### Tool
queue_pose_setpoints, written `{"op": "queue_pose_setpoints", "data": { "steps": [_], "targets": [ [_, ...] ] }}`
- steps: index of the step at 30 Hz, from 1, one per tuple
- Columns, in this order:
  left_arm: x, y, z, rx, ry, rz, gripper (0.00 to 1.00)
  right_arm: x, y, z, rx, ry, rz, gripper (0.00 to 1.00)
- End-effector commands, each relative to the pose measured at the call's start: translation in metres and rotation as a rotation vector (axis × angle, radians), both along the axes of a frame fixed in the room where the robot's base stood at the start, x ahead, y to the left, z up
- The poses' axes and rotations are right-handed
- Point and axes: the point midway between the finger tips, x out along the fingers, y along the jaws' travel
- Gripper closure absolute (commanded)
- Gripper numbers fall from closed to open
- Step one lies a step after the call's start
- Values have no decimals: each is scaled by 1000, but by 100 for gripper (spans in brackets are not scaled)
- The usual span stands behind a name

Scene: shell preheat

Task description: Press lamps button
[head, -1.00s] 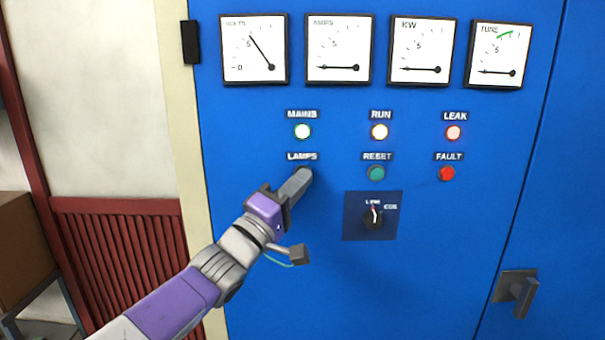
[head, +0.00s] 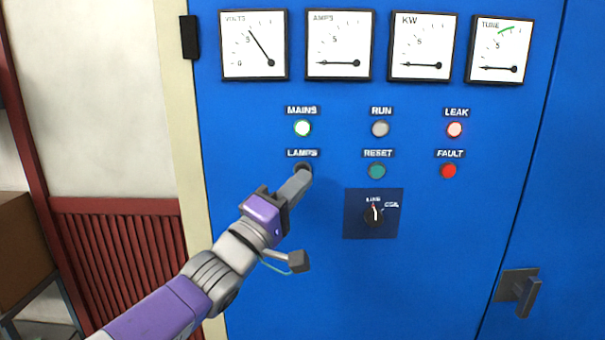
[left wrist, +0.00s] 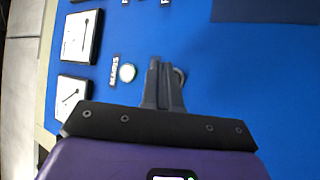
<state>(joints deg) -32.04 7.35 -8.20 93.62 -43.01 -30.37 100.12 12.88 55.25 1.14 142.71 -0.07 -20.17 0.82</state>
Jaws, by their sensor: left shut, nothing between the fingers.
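The LAMPS button (head: 303,167) sits under its label (head: 302,153) on the blue cabinet panel. Most of it is hidden by my left gripper (head: 302,176), whose shut, empty fingertips are at the button's lower edge. In the left wrist view the shut fingers (left wrist: 162,85) reach toward the panel, with a dark round rim of the button (left wrist: 180,76) showing beside the tips. Whether the tips touch or only overlap it I cannot tell. The MAINS lamp (head: 303,128) above glows white-green, the RUN lamp (head: 380,128) is grey, and the LEAK lamp (head: 455,129) is pale pink. My right gripper is not in view.
The RESET button (head: 376,170) and red FAULT lamp (head: 448,170) are to the right. Several gauges (head: 254,45) line the top. A door handle (head: 518,292) protrudes at lower right.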

Motion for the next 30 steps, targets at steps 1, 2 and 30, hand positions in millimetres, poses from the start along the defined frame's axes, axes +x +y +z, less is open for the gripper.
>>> {"op": "queue_pose_setpoints", "data": {
  "steps": [1,2,30],
  "targets": [
    [-6,0,-1,-2,-2,-1,100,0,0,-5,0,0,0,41],
    [-10,0,-1,-3,-1,-2,100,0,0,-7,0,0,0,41],
    [-43,0,0,0,1,-1,100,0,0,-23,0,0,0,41]
  ]
}}
